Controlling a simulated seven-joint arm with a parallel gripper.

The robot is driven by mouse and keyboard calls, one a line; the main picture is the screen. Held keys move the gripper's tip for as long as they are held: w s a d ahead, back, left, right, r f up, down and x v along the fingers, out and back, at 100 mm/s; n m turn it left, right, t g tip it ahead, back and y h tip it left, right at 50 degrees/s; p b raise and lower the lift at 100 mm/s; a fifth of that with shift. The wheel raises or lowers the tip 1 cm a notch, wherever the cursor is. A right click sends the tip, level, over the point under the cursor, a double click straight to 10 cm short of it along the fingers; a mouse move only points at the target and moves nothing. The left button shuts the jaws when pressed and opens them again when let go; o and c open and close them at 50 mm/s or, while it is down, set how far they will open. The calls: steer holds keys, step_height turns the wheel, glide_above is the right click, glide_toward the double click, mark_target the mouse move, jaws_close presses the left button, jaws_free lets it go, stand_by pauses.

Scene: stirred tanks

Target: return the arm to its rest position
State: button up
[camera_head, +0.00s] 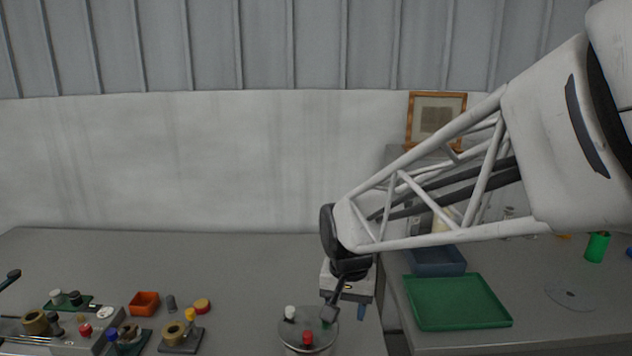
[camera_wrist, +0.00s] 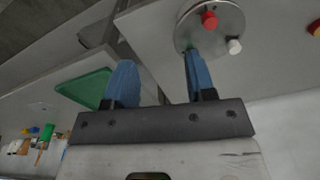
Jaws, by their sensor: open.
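My gripper (camera_head: 347,312) hangs at the lower middle of the head view, beside the round grey lid of a tank (camera_head: 294,333). In the wrist view my gripper (camera_wrist: 157,70) shows two blue fingers spread wide with nothing between them. The right finger overlaps the edge of the lid (camera_wrist: 218,32) in that view; I cannot tell whether it touches. The lid carries a red knob (camera_head: 307,338) and a white knob (camera_head: 290,312). A green knob is mostly hidden by my gripper. My arm reaches in from the right, bent downward at the wrist.
A green tray (camera_head: 458,302) and a dark blue bin (camera_head: 438,262) sit on the right table. A green cylinder (camera_head: 597,247) stands farther right. An orange box (camera_head: 144,303) and several small parts occupy the left bench. A framed picture (camera_head: 436,117) stands behind my arm.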

steer(key=s+d+r+n+t, duration=0.1)
steer(key=s+d+r, duration=0.1)
steer(key=s+d, duration=0.4)
steer(key=s+d+r+n, duration=0.1)
steer(key=s+d+r, duration=0.1)
steer(key=s+d, duration=0.5)
steer(key=s, duration=0.5)
steer(key=shift+t, duration=0.4)
steer(key=shift+r, duration=0.15)
stand_by(1.1)
